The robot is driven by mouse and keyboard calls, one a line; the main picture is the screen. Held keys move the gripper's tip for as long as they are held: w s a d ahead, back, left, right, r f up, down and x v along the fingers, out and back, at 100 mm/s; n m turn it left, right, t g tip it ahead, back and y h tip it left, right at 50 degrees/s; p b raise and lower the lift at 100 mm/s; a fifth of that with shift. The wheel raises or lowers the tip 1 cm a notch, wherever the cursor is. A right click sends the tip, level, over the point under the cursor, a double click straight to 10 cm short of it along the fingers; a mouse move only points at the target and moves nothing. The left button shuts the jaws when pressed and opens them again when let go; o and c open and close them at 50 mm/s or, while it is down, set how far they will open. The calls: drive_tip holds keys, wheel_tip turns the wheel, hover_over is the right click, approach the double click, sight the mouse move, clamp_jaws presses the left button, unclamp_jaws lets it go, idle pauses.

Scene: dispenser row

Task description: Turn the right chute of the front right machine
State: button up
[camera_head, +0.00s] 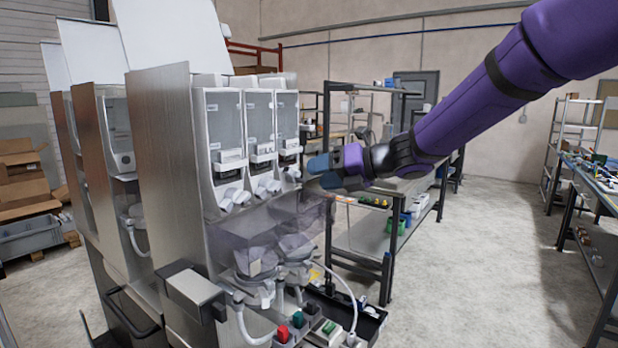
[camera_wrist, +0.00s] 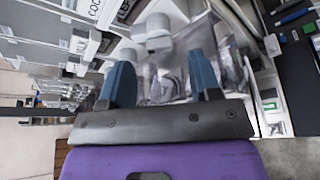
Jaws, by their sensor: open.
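The front machine (camera_head: 168,170) is a tall metal dispenser with three clear-fronted hoppers side by side. A pale chute sits under each: the left chute (camera_head: 235,198), the middle chute (camera_head: 267,187) and the right chute (camera_head: 291,174). My gripper (camera_head: 318,165) comes in from the right, just right of the right chute, and its fingers partly overlap the machine's edge. In the wrist view, my gripper (camera_wrist: 162,80) has its two blue fingers spread with nothing held between them. A white chute (camera_wrist: 156,32) shows beyond the fingertips; I cannot tell which one.
Below the chutes are a clear cover (camera_head: 265,222), round mechanisms and a red button (camera_head: 283,333). A shelf rack (camera_head: 360,245) with small bins stands behind my gripper. More machines stand at the left. The floor (camera_head: 480,260) at the right is open.

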sight(303, 177)
drive_tip(key=shift+x, duration=1.85)
drive_tip(key=shift+c, duration=0.4)
drive_tip(key=c, duration=0.8)
drive_tip(key=shift+c, duration=0.2)
drive_tip(key=shift+n+t, duration=0.3)
drive_tip(key=n+t+h, duration=0.1)
drive_tip(key=n, duration=0.1)
drive_tip(key=n+h, duration=0.1)
drive_tip(key=n, duration=0.1)
drive_tip(key=shift+s+a+r+t, duration=0.1)
drive_tip(key=shift+s+t, duration=0.1)
drive_tip(key=shift+t, duration=0.2)
drive_tip(key=n+t+h, duration=0.1)
drive_tip(key=n, duration=0.2)
drive_tip(key=shift+a+h, duration=0.1)
drive_tip(key=shift+h, duration=0.2)
drive_tip(key=shift+s+n+t+h, duration=0.1)
drive_tip(key=shift+n+t+h, duration=0.3)
drive_tip(key=shift+n+t, duration=0.5)
drive_tip(key=shift+n, duration=0.3)
